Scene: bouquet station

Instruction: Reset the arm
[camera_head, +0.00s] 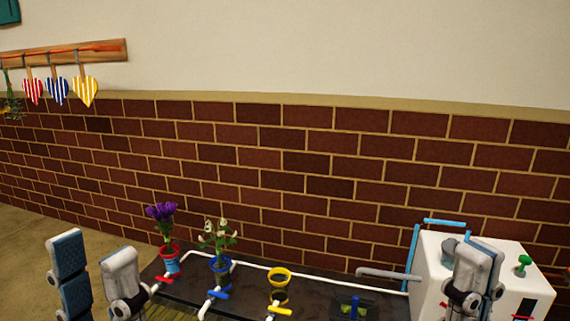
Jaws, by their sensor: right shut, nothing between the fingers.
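My left arm's grey and blue links stand at the lower left, in front of the bench. My right arm's grey and blue link stands at the lower right, in front of the white box. Neither gripper's fingers show; both lie below the picture's bottom edge or are hidden behind the arm links.
On the dark bench (230,296) stand a red-rimmed pot (170,262) with purple flowers, a blue pot (221,270) with white flowers and a yellow-rimmed pot (279,275). White pipes run around them. A white box (430,265) stands right, against the brick wall (330,160).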

